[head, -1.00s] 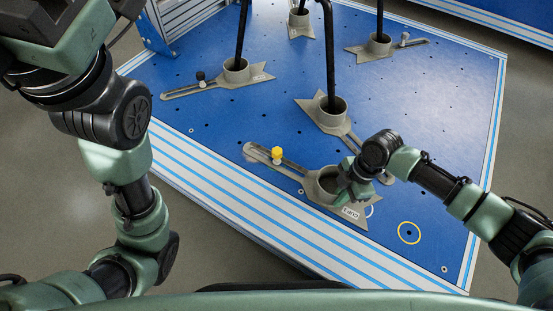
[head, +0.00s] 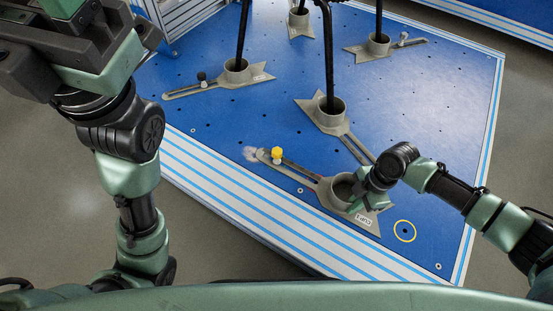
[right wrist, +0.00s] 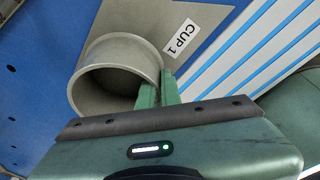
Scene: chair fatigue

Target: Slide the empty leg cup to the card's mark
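The empty leg cup (head: 345,185), grey with a slotted arm and a label, stands on the blue board (head: 440,120); in the right wrist view the cup (right wrist: 92,88) carries the label CUP 1. A yellow knob (head: 277,153) sits in its slot near the far end. A yellow ring (head: 404,231) marks the board right of the cup's base, apart from it. My right gripper (head: 366,190) is at the cup's rim; its fingers (right wrist: 158,90) straddle the cup wall and look shut on it. My left gripper is at the upper left, fingertips not discernible. I see no card.
Several other grey cups hold black chair legs: one (head: 236,70) at left, one (head: 331,112) behind the empty cup, others at the back. A striped edge (head: 250,215) borders the board in front. The surface around the yellow ring is bare.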

